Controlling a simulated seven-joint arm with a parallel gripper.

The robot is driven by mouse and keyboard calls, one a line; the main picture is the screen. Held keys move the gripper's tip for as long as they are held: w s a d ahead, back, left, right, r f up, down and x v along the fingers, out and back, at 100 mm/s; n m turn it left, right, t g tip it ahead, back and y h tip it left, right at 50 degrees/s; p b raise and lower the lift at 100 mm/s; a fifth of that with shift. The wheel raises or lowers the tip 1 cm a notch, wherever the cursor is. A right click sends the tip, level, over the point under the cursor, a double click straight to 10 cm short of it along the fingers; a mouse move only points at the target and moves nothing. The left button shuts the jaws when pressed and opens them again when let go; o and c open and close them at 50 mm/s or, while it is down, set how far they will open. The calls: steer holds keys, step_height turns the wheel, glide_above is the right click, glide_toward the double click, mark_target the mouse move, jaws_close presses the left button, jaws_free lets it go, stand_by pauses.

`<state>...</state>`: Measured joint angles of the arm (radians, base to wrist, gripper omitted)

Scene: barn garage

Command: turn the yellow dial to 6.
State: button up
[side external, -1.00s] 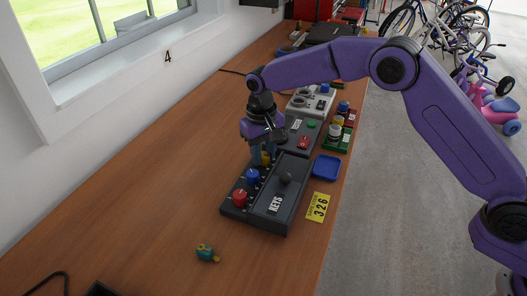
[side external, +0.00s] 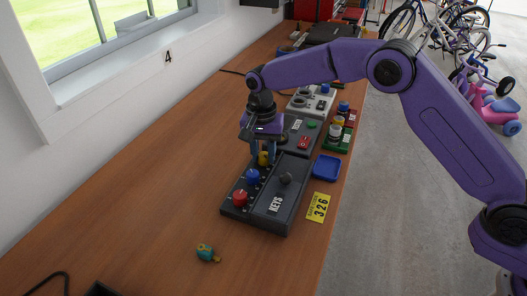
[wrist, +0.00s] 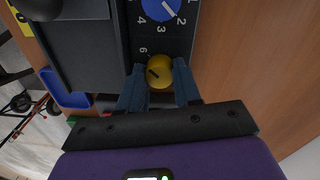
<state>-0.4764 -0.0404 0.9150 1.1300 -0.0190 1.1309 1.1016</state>
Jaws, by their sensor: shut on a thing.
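The yellow dial (side external: 264,159) sits at the far end of a row of dials on the dark panel (side external: 234,213). It also shows in the wrist view (wrist: 161,66). My gripper (wrist: 159,86) is shut on the yellow dial, with one blue-grey finger on each side. A short dark mark on the dial slants toward the upper left. A white 6 (wrist: 143,50) is printed on the panel just above and left of the dial. Other numerals around this dial are hidden or cannot be read.
A blue dial (side external: 252,176) and a red dial (side external: 239,198) stand nearby on the panel. A blue tray (side external: 326,167) lies right. The wooden table is mostly clear at left.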

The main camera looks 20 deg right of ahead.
steer(key=shift+w, duration=0.1)
stand_by(0.4)
steer(key=o, duration=1)
steer(key=shift+o, duration=0.2)
steer(key=shift+f, duration=0.1)
